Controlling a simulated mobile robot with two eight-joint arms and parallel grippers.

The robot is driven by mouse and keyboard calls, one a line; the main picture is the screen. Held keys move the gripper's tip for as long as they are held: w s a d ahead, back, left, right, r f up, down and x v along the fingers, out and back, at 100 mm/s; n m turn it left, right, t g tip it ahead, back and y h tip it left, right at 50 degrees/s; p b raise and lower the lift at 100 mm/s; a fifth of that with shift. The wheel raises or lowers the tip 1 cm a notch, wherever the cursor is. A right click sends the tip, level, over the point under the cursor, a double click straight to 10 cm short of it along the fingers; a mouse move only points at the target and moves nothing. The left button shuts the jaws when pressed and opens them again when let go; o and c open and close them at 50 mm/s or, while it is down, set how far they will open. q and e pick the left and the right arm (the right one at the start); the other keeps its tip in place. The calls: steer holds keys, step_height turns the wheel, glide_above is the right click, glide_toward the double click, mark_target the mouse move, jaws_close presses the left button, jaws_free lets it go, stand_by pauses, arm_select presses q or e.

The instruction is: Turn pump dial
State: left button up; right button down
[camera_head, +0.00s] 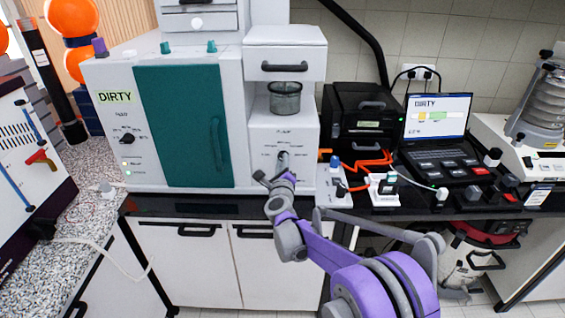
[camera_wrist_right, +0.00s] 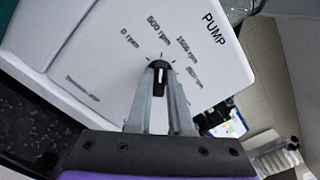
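The pump dial (camera_wrist_right: 159,72) is a small black knob with a white mark on the white pump panel (camera_wrist_right: 100,45). Speed labels including 0 rpm, 500 rpm and 1500 rpm surround it, and "PUMP" is printed nearby. My right gripper (camera_wrist_right: 160,78) has its two grey fingertips on either side of the knob, seemingly touching it. Which label the mark lines up with I cannot tell. In the head view my right gripper (camera_head: 284,163) is at the front of the pump unit (camera_head: 262,132) and largely hides the dial. My left gripper is not in view.
A teal-doored machine (camera_head: 180,122) labelled DIRTY stands to the left. A black box (camera_head: 362,118), a laptop (camera_head: 436,125) and orange cables (camera_head: 372,163) are to the right. The black counter edge runs below.

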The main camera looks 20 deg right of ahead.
arm_select(q)
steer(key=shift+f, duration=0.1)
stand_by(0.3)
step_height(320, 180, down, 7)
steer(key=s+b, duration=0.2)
steer(key=b, duration=0.4)
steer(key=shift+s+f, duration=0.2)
arm_select(e)
steer(key=shift+f+n, duration=0.15)
steer(key=shift+n, duration=4.25)
steer(key=c, duration=0.8)
jaws_free()
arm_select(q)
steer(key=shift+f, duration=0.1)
